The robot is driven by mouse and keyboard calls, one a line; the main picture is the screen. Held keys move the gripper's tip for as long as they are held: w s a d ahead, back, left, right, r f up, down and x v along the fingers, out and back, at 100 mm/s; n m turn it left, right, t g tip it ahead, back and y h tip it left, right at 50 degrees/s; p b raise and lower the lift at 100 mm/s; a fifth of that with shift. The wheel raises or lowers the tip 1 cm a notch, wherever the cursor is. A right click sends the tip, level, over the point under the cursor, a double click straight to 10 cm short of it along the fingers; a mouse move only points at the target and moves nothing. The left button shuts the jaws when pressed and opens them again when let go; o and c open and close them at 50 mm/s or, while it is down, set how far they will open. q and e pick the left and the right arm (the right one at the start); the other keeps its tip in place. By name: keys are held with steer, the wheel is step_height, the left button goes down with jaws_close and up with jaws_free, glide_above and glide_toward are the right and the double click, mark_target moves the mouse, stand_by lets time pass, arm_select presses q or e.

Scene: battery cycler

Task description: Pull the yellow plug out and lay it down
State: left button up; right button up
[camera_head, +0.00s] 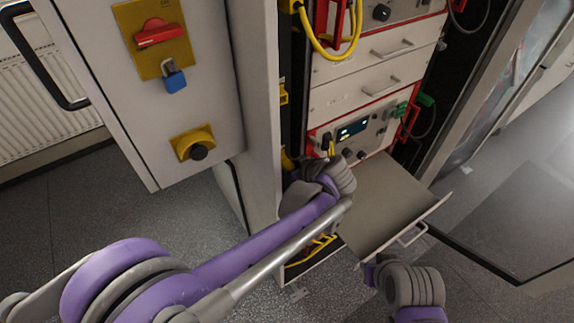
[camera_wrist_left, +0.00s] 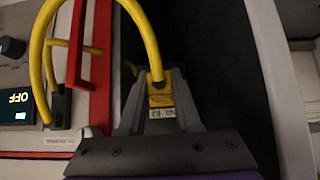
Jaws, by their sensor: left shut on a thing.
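My left gripper (camera_head: 291,168) is at the left side of the lowest instrument in the rack. In the left wrist view its two grey fingers (camera_wrist_left: 161,108) are shut on the yellow plug (camera_wrist_left: 160,96), which carries a small printed label. A yellow cable (camera_wrist_left: 140,18) leaves the plug, arches over and runs down to the instrument front beside the display (camera_wrist_left: 14,102). The plug shows against a dark gap beside the panel; its far end is hidden, so I cannot tell whether it touches anything. My right gripper (camera_head: 371,273) shows only partly at the lower right; its fingers are hidden.
A grey pull-out shelf (camera_head: 385,205) extends below the instrument, with a bare top. A red handle (camera_wrist_left: 88,60) stands close by the plug. The cabinet door (camera_head: 200,90) with a red switch is on the left. Green plugs (camera_head: 425,100) sit at the instrument's right.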

arm_select(q)
steer(key=shift+s+d, duration=0.85)
steer(key=shift+s, duration=0.3)
steer(key=shift+s+d, duration=0.85)
steer(key=shift+s, duration=0.3)
steer(key=shift+s, duration=0.1)
